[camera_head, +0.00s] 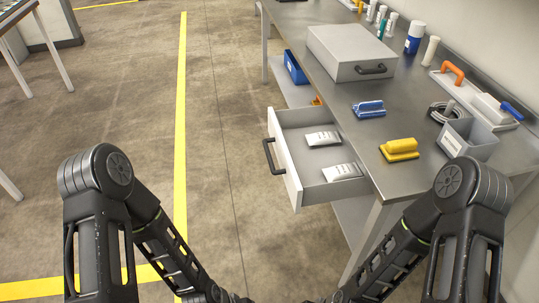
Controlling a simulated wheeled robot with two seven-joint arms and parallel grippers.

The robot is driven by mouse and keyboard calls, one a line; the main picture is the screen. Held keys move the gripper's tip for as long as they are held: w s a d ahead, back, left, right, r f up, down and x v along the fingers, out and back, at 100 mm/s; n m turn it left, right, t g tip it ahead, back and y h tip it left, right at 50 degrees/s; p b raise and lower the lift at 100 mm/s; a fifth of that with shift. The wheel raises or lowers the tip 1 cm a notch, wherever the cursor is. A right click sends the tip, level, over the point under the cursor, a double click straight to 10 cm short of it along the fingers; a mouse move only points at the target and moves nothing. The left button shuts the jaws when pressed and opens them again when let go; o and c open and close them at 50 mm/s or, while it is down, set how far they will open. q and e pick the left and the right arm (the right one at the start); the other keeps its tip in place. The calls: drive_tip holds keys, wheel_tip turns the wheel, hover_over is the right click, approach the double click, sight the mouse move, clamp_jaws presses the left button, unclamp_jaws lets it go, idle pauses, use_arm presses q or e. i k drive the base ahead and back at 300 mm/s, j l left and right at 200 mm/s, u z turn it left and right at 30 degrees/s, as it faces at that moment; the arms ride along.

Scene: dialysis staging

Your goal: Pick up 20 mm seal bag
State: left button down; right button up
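An open drawer (287,163) sticks out to the left from under the grey workbench. Two small white bags with dark print lie flat in it, apart from each other: a far bag (322,138) and a near bag (342,172). The print is too small to read, so I cannot tell which is the 20 mm seal bag. My two arms rise from the bottom edge, one at each side, short of the drawer. Neither gripper shows in the view.
A dark handle (272,157) juts from the drawer front. Floor left of the drawer is clear.

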sight(326, 138)
drive_tip(key=i+j+z, duration=0.85)
drive_tip(key=j+z, duration=0.15)
